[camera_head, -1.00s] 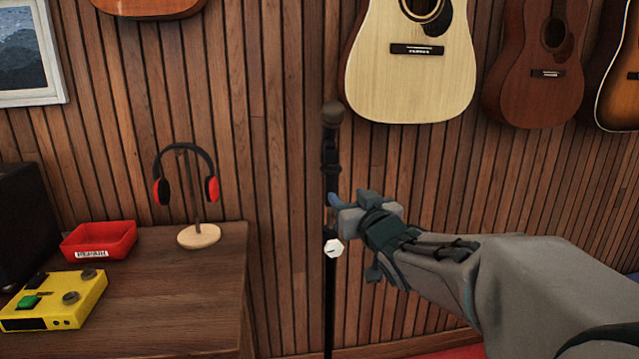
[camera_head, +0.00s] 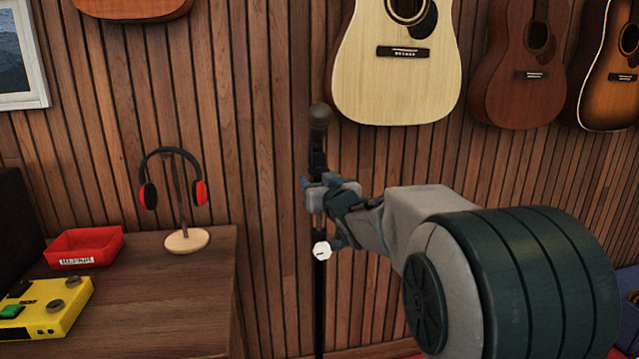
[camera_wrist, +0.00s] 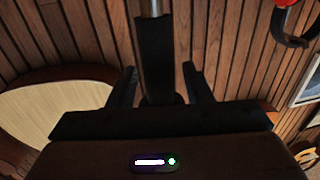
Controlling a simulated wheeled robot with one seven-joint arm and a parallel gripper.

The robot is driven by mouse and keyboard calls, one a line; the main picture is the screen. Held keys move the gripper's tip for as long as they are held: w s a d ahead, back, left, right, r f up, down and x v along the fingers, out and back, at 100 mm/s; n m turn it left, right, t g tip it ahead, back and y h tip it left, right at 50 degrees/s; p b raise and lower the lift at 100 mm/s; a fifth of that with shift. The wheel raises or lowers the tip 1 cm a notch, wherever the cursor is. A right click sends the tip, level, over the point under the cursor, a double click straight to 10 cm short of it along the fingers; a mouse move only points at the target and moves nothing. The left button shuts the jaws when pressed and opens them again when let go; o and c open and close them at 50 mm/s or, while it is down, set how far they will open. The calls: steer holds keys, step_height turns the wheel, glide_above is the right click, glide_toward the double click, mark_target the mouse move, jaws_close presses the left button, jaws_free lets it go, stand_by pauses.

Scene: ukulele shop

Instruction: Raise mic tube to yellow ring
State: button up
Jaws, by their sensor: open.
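The microphone stand is upright against the wood wall, with a dark microphone (camera_head: 320,115) on top. A white knob (camera_head: 321,250) sits on its black lower tube (camera_head: 320,300). My gripper (camera_head: 312,190) is at the stand's upper tube, just below the microphone clip and above the knob. In the wrist view, the open fingers (camera_wrist: 160,85) stand on either side of a dark stand part, with gaps on both sides. A thin metal tube (camera_wrist: 155,8) shows beyond that part. I cannot make out a yellow ring; my gripper covers part of the tube.
A wooden cabinet (camera_head: 150,315) at left holds headphones on a stand (camera_head: 184,238), a red tray (camera_head: 84,247) and a yellow box (camera_head: 60,310). Guitars hang on the wall, a pale one (camera_head: 395,85) close above right of the microphone.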

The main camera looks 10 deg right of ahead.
mark_target(319, 111)
steer(key=shift+c, duration=0.3)
jaws_close()
step_height(319, 111, up, 16)
steer(key=p, duration=1.2)
steer(key=shift+r, duration=0.15)
steer(key=shift+o, duration=0.3)
jaws_free()
